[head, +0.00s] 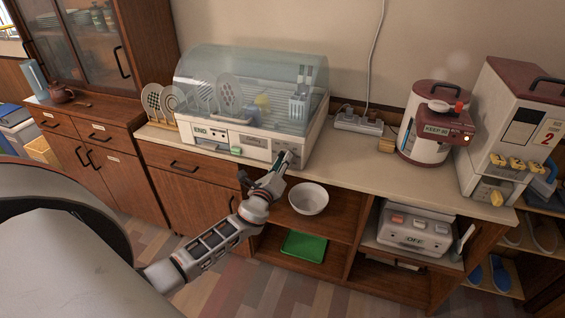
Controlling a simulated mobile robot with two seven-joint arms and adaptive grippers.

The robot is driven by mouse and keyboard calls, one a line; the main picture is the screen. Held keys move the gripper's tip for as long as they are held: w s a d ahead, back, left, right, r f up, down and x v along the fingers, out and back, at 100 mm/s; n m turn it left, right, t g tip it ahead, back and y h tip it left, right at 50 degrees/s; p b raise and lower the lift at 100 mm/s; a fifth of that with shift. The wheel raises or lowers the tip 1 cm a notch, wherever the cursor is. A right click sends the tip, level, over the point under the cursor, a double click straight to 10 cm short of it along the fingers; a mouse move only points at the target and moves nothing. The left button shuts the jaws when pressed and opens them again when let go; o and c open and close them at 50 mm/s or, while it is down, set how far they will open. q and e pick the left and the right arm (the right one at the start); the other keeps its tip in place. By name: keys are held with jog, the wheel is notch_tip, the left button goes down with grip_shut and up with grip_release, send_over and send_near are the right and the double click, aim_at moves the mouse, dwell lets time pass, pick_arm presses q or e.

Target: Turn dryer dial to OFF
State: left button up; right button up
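The dish dryer (215,122) stands on the counter, with a clear domed lid closed over plates and other dishes. A label reading END shows on the left of its front panel. My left gripper (287,158) is at the right end of that panel, touching it or very close to it. The gripper covers that part of the panel, so the dial and its setting cannot be made out. The fingers are too small to tell whether they are open or shut on anything. My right gripper is not in view.
A white bowl (308,199) sits below the counter edge, close to my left wrist. A rice cooker (419,135) and a dispenser (500,130) stand to the right. A power strip (358,124) lies behind. The counter (360,165) between is clear.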

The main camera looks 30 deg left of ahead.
pick_arm(q)
grip_shut()
